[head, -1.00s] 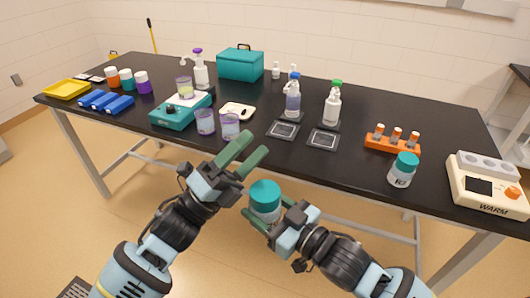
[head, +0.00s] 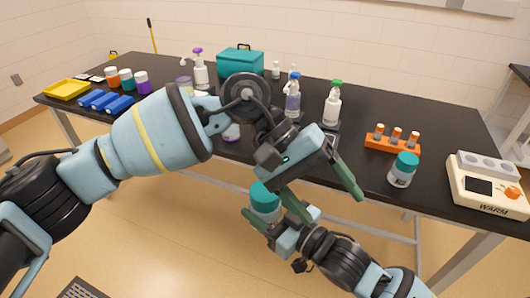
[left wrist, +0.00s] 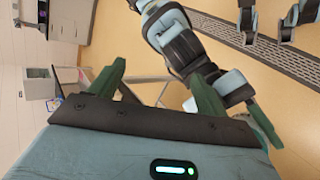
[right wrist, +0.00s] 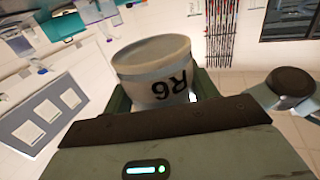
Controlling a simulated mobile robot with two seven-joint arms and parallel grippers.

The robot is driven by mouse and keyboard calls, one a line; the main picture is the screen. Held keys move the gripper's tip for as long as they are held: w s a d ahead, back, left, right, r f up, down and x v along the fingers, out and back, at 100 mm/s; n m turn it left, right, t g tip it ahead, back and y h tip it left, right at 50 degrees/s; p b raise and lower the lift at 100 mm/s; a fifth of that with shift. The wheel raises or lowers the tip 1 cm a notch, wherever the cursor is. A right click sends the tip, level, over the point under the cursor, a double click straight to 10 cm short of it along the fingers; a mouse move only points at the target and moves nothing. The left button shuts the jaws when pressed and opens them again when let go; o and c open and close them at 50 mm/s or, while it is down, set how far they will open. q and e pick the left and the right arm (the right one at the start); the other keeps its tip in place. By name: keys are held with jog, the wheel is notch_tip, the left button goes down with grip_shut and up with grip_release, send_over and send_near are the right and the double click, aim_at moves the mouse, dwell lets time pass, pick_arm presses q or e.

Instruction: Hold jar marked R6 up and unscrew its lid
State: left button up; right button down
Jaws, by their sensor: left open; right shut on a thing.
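The jar marked R6 (head: 264,208) has a teal lid (head: 265,194) and a pale body. My right gripper (head: 268,221) is shut on its body and holds it in the air in front of the table. The right wrist view shows the "R6" label on the jar (right wrist: 160,75) between the fingers; its lid does not show there. My left gripper (head: 335,210) is open and empty, above and to the right of the jar in the head view. One left finger partly overlaps the jar there. The left wrist view shows nothing between the left fingers (left wrist: 155,75).
Another teal-lidded jar (head: 403,169) stands at the table's front right, near an orange vial rack (head: 392,145) and a warmer (head: 487,184). My left arm hides part of the table's left middle.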

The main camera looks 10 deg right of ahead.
pick_arm(q)
jog(key=w+a+m+t+y, duration=0.3)
jog(key=w, duration=0.1)
notch_tip(320, 180, up, 2)
jog(key=m+t+y, duration=0.3)
jog(key=t+y, duration=0.1)
send_over(265, 191)
jog(key=shift+w, duration=0.1)
jog(key=shift+f, duration=4)
